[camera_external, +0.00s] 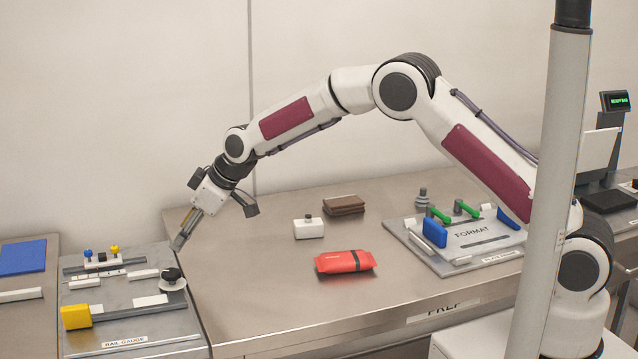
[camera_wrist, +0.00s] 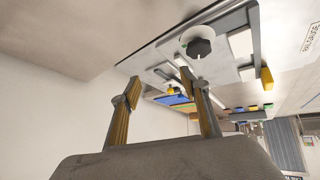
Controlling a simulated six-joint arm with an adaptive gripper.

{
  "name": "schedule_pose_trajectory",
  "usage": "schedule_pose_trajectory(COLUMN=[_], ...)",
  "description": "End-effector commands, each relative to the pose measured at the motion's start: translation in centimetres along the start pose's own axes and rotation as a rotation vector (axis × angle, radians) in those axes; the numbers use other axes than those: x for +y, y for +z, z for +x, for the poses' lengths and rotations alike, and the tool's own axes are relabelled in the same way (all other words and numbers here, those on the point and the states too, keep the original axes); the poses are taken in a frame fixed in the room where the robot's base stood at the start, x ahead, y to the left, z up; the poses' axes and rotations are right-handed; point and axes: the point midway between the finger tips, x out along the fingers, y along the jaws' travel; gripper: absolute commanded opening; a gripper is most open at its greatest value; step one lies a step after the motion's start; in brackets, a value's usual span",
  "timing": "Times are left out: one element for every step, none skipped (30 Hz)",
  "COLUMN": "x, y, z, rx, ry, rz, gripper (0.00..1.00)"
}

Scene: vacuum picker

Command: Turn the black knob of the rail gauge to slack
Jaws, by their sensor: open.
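The rail gauge (camera_external: 130,325) is a grey metal plate at the lower left of the external view. Its black knob (camera_external: 172,274) sits on a round white dial near the plate's right side. The knob also shows in the wrist view (camera_wrist: 198,47), above and right of the fingertips. I cannot read dial marks or which setting the knob points to. My gripper (camera_external: 179,242) is above the knob, apart from it, tilted down to the left. In the wrist view its two fingers (camera_wrist: 160,86) are spread with nothing between them.
The gauge also carries a yellow block (camera_external: 76,316), a rail slot, white labels and small blue and yellow knobs (camera_external: 114,249). A red pouch (camera_external: 344,262), white bottle (camera_external: 308,228) and brown stack (camera_external: 343,205) lie on the steel table. The FORMAT plate (camera_external: 463,262) is further right.

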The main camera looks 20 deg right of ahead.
Motion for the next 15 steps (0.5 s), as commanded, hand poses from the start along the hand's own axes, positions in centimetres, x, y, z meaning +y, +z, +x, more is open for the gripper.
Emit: schedule_pose_trajectory(x=[0.0,0.0,0.1,0.1,0.1,0.2,0.1,0.1,0.1,0.0,0.0,-0.1,-0.2,-0.3,-0.4], y=[0.4,0.6,0.8,1.0,1.2,1.4,1.5,1.7,1.9,2.0,2.1,2.3,2.4,2.5,2.7], z=[0.3,0.4,0.6,0.7,0.9,1.0,1.1,1.2,1.2,1.3,1.3,1.3,1.3,1.3,1.3], rx=[0.013,0.023,0.037,0.048,0.058,0.073,0.084,0.095,0.111,0.121,0.133,0.147,0.159,0.170,0.184], ry=[0.015,0.024,0.037,0.045,0.053,0.063,0.070,0.076,0.084,0.089,0.094,0.099,0.103,0.106,0.110], rz=[0.009,0.016,0.022,0.029,0.035,0.042,0.046,0.051,0.058,0.062,0.067,0.072,0.077,0.080,0.085], gripper=[0.45,0.45,0.45,0.45,0.45,0.45,0.45,0.45,0.45,0.45,0.45,0.45,0.45,0.45,0.45])
